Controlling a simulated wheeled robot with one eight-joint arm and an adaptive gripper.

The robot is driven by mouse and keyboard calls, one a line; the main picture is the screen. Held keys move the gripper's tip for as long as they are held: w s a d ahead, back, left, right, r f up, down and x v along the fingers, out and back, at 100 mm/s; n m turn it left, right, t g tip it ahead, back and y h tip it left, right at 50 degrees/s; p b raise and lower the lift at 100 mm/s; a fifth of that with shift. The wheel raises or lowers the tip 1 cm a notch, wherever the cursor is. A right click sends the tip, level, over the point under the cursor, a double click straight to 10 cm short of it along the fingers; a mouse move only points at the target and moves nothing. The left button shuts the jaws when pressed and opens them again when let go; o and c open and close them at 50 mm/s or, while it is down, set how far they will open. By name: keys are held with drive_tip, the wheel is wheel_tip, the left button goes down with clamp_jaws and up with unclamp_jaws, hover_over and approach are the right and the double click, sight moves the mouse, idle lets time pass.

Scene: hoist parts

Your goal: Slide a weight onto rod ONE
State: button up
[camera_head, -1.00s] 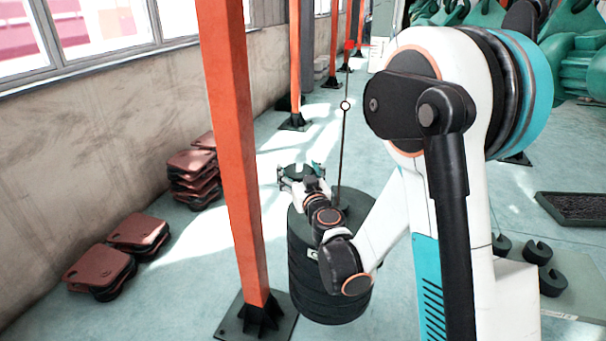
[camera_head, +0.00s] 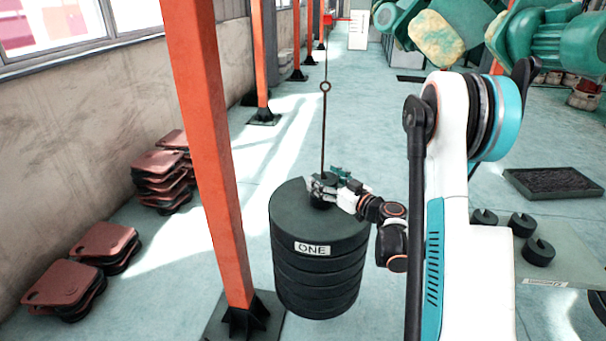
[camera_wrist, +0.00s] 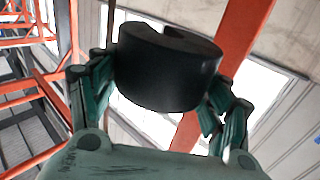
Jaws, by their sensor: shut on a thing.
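My gripper (camera_head: 325,187) is just above the top of the large black stack labelled ONE (camera_head: 318,285). It is shut on a small black slotted weight (camera_wrist: 168,75), which sits between its green fingers in the wrist view. The thin rod ONE (camera_head: 323,140) rises from the stack, with a ring partway up. In the head view the weight is close against the rod, partly covered by the fingers. In the wrist view the rod (camera_wrist: 110,22) passes to the left of the weight, seemingly outside its slot. Whether the weight touches the stack is unclear.
An orange post (camera_head: 208,150) stands just left of the stack. Several black slotted weights (camera_head: 522,224) rest on a plate (camera_head: 578,268) at right. Reddish plates (camera_head: 85,262) lie along the left wall. A dark tray (camera_head: 556,183) lies at right; floor behind the rod is clear.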

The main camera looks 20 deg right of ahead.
drive_tip(key=s+d+f+n+y+b, duration=0.1)
drive_tip(key=s+d+f, duration=0.2)
drive_tip(key=d, duration=0.1)
drive_tip(key=shift+d+g+y, duration=0.25)
drive_tip(key=shift+g+y, duration=0.05)
drive_tip(key=w+f, duration=0.2)
drive_tip(key=w, duration=1.1)
drive_tip(key=shift+f, duration=0.15)
idle(2.5)
drive_tip(key=shift+w, duration=0.2)
drive_tip(key=shift+d+f, duration=0.1)
drive_tip(key=shift+f, duration=0.25)
idle(0.5)
drive_tip(key=shift+f, duration=0.35)
drive_tip(key=shift+f, duration=0.3)
